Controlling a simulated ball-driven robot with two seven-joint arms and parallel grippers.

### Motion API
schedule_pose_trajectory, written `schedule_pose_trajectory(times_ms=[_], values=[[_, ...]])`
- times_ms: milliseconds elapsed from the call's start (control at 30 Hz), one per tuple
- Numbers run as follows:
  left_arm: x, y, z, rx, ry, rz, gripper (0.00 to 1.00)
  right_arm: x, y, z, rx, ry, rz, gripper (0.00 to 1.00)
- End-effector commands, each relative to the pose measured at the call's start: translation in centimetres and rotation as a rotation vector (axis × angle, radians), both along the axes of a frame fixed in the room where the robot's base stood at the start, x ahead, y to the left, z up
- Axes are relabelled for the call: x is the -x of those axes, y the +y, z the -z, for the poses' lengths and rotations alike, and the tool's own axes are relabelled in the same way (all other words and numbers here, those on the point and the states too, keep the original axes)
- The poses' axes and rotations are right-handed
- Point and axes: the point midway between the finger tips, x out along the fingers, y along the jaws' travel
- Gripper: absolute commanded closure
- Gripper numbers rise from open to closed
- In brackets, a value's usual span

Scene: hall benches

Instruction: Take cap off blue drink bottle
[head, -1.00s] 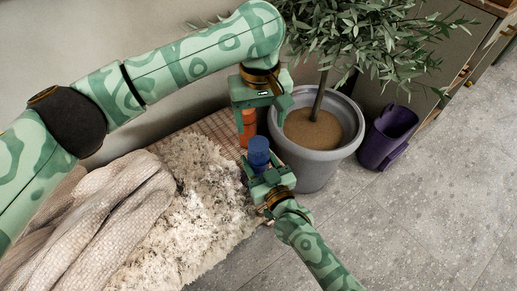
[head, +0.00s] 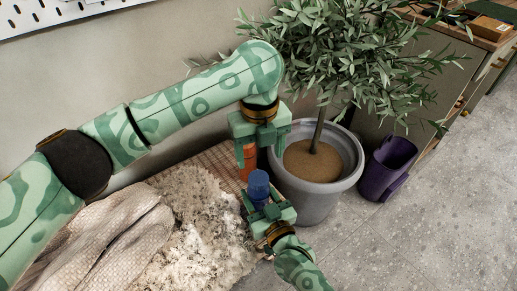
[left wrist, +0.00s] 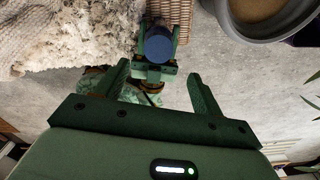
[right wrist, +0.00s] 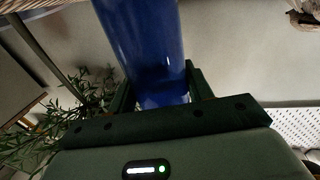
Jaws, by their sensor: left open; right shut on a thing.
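In the right wrist view the blue bottle (right wrist: 150,45) sits between the fingers. My left gripper (head: 260,148) is open, fingers down, above and behind the bottle in the head view. In the left wrist view the cap (left wrist: 158,44) shows from above, beyond the open empty fingers and apart from them. The bottle's lower part is hidden by my right gripper.
A grey plant pot (head: 318,203) with a leafy tree is close on the right. A purple bin (head: 385,170) is beyond it. A shaggy fleece (head: 205,225) covers the bench to the left.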

Motion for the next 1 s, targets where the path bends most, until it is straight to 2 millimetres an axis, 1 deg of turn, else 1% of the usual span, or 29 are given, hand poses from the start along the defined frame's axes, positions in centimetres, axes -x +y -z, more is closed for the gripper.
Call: schedule_pose_trajectory(times_ms=[33,200,300,433,533,667,1000], values=[[0.0,0.0,0.0,0.0,-0.004,0.145,0.32,0.0,0.0,0.0,0.001,0.0,0.0,1.0],[-0.1,0.2,-0.1,-0.003,-0.014,0.666,0.32,0.0,0.0,0.0,0.001,0.0,0.0,1.0],[-0.2,0.2,-0.1,-0.006,-0.016,0.916,0.32,0.0,0.0,0.0,0.001,0.0,0.0,1.0],[-0.2,0.3,-0.1,-0.008,-0.017,1.148,0.32,0.0,0.0,0.0,0.001,0.0,0.0,1.0],[-0.2,0.3,-0.1,-0.008,-0.017,1.249,0.32,0.0,0.0,0.0,0.001,0.0,0.0,1.0],[-0.1,0.3,0.8,-0.005,-0.014,1.298,0.32,0.0,0.0,0.1,0.001,0.0,0.0,1.0],[-0.1,0.3,6.3,-0.004,-0.015,1.298,0.32,0.0,0.0,0.0,0.0,0.001,0.0,1.0]])
